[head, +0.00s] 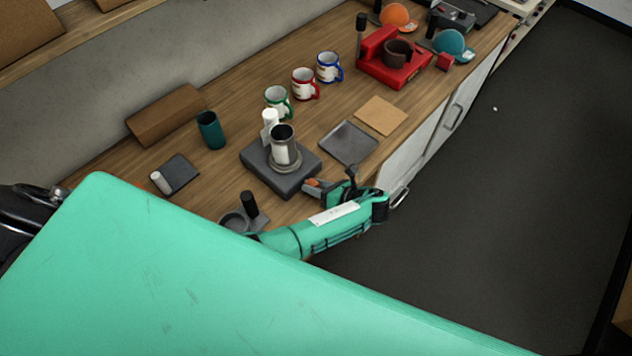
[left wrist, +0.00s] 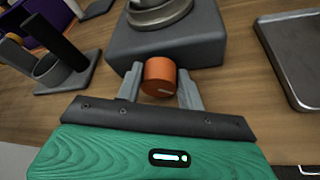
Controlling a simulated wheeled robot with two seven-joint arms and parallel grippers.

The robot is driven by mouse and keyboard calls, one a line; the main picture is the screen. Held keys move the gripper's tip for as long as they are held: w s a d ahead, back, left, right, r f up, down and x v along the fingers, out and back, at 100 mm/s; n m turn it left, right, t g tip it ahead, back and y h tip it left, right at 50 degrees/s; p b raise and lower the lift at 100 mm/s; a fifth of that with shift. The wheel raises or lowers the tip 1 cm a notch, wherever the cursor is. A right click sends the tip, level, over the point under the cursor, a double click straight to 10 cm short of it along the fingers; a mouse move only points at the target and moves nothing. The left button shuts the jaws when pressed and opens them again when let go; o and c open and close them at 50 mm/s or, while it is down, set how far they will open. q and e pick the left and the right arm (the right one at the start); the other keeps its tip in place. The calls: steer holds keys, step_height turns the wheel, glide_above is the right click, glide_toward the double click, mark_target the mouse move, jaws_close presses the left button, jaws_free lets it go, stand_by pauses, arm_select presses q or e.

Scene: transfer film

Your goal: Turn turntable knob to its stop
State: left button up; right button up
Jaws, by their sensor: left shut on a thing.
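The turntable (head: 262,170) is a dark grey block on the wooden counter with a round plate on top. In the head view the left gripper (head: 318,186) is at the turntable's near right side, and the knob is mostly hidden there. My right gripper is not in view.
A metal tray (head: 348,143) lies right of the turntable. Several mugs (head: 304,84) and a red machine (head: 382,58) stand farther back. A dark holder (head: 250,216) with a black-handled tool is near the left arm. A teal cup (head: 210,130) stands at left.

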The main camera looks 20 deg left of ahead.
arm_select(q)
steer(key=shift+m, duration=0.4)
stand_by(0.3)
steer(key=o, duration=1)
